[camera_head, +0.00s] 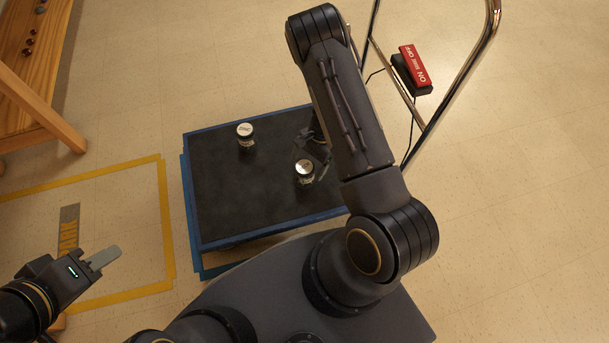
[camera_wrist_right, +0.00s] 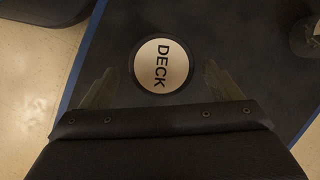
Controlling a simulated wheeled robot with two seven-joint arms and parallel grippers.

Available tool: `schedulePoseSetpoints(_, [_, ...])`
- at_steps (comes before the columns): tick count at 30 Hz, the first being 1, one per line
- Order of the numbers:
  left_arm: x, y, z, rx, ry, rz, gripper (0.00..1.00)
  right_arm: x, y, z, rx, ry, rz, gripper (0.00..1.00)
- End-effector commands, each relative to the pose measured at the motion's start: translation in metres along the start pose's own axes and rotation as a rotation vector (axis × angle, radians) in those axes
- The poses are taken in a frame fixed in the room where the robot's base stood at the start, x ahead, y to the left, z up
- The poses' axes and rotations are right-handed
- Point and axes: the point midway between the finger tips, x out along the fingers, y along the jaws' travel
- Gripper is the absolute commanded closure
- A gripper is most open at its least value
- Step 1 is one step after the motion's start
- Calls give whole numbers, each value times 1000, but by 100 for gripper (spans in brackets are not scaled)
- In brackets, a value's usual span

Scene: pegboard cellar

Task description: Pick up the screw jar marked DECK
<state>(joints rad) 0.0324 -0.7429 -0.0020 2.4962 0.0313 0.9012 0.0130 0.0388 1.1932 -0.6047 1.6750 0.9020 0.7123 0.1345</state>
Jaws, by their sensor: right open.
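The DECK screw jar (camera_wrist_right: 161,65) shows its round white lid, lettered DECK, from above in the right wrist view. In the head view, the jar by my right gripper (camera_head: 304,170) appears to be this one, upright on the black-topped platform (camera_head: 215,205). My right gripper (camera_wrist_right: 157,85) is open, with one finger on each side of the lid in the picture and no contact visible. In the head view, my right gripper (camera_head: 313,150) is partly hidden by its arm. My left gripper (camera_head: 104,258) is far left of the platform; its finger gap is unclear.
A second white-lidded jar (camera_head: 245,135) stands further left on the platform, which has blue edges. A red ON/OFF switch box (camera_head: 412,70) and a metal tube frame (camera_head: 455,88) are at the right. A wooden bench (camera_head: 40,75) is at upper left.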

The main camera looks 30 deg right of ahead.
Motion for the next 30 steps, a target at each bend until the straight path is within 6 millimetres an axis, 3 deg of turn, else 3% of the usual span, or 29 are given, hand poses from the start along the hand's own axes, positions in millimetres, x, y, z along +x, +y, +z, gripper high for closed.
schedulePoseSetpoints(3, [13,-6,7,0,0,0,64,23,-2,-5,-3,1,3,16])
schedulePoseSetpoints(9, [22,-10,11,0,0,0,64,46,-2,-5,-2,-1,2,16])
schedulePoseSetpoints(18, [21,-10,11,0,0,0,64,47,-3,-4,-3,0,0,17])
schedulePoseSetpoints(30, [21,-10,11,0,0,0,64,47,-3,-4,-2,0,0,69])
